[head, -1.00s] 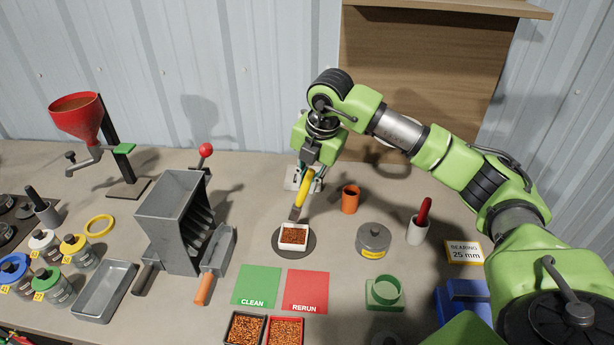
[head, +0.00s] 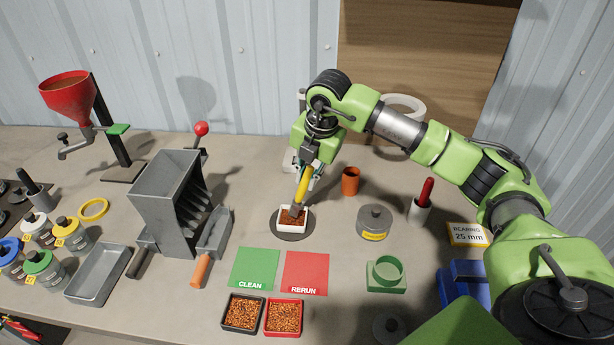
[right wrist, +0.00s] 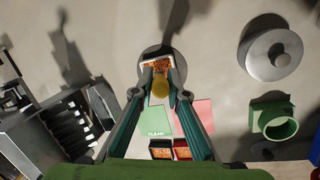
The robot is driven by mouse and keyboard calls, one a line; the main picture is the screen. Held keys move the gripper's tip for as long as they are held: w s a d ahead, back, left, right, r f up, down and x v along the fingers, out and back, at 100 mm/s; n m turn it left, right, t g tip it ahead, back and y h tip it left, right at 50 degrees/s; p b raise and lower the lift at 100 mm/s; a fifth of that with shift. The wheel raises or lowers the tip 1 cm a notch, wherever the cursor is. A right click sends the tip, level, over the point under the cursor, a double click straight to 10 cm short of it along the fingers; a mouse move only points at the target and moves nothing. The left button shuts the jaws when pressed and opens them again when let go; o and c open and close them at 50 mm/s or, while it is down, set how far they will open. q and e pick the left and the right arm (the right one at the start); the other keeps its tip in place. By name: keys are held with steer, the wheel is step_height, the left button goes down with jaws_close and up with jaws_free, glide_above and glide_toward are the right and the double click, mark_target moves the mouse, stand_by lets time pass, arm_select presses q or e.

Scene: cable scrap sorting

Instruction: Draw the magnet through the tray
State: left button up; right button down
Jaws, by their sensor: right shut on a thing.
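A small white tray (head: 281,227) with copper-coloured granules stands on a dark round plate (head: 305,233). It also shows in the right wrist view (right wrist: 144,66). My right gripper (head: 306,173) is above the tray, shut on the yellow handle of the magnet (head: 302,188). The handle also shows between the fingers in the right wrist view (right wrist: 160,88). The magnet is slightly tilted, and its grey lower end is over or in the granules; I cannot tell whether it touches them. My left gripper is not in view.
Green CLEAN (head: 254,268) and red RERUN (head: 305,272) mats lie in front of the tray, with two granule-filled trays, black-rimmed (head: 227,320) and red-rimmed (head: 270,331), nearer. A grey lidded pot (head: 374,221) and orange cup (head: 350,181) stand right; a grey riffle box (head: 163,205) stands left.

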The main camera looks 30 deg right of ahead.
steer(key=shift+f+b, duration=0.6)
steer(key=shift+f, duration=0.1)
stand_by(0.4)
